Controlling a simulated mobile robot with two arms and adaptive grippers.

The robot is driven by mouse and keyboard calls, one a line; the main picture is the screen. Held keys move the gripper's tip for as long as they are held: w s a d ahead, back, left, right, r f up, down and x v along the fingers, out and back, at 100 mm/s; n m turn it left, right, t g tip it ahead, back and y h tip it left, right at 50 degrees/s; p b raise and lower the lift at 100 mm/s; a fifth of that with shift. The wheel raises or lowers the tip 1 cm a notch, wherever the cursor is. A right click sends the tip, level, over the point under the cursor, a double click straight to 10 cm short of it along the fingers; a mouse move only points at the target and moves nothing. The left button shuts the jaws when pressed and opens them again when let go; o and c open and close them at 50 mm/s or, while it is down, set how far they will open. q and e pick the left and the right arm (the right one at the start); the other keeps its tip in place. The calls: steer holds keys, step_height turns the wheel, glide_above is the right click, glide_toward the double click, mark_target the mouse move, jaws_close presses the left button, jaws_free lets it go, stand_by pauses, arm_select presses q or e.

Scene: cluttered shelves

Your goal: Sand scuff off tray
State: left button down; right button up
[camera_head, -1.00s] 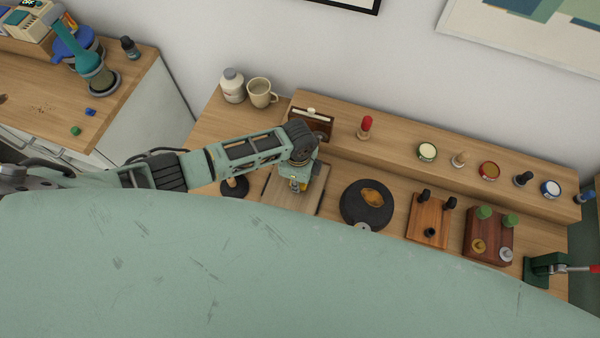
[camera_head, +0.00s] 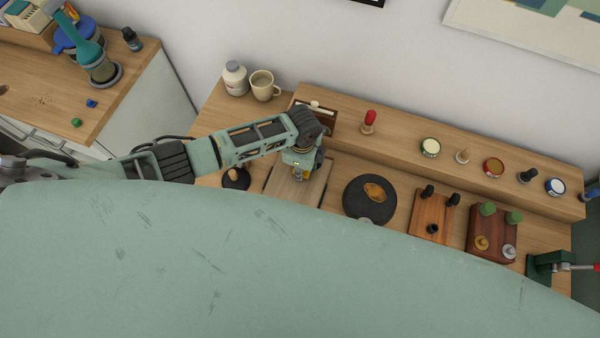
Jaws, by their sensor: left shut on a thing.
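A flat, light-wood tray or board (camera_head: 289,188) lies on the workbench, left of the black round disc. Its front edge is hidden by my own pale green body. My left gripper (camera_head: 299,176) points down over the tray's back part. It is shut on a small yellowish thing (camera_head: 299,174), mostly hidden by the fingers. Whether that thing touches the tray is hard to tell. No scuff can be made out on the visible part of the tray. My right gripper is not in view.
A black disc with an amber patch (camera_head: 370,207), an orange-brown block with black knobs (camera_head: 433,218) and a dark red block (camera_head: 491,243) stand to the right. A raised shelf (camera_head: 400,145) holds tins and stamps. A mug (camera_head: 264,86) and white bottle (camera_head: 235,79) stand behind left.

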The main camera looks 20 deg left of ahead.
arm_select(q)
steer(key=shift+w, duration=0.35)
steer(key=shift+s+r, duration=0.1)
steer(key=shift+r, duration=0.05)
steer(key=shift+w+r+p, duration=0.2)
steer(key=shift+r+p, duration=0.95)
steer(key=shift+s+r, duration=0.2)
steer(key=shift+r, duration=2.05)
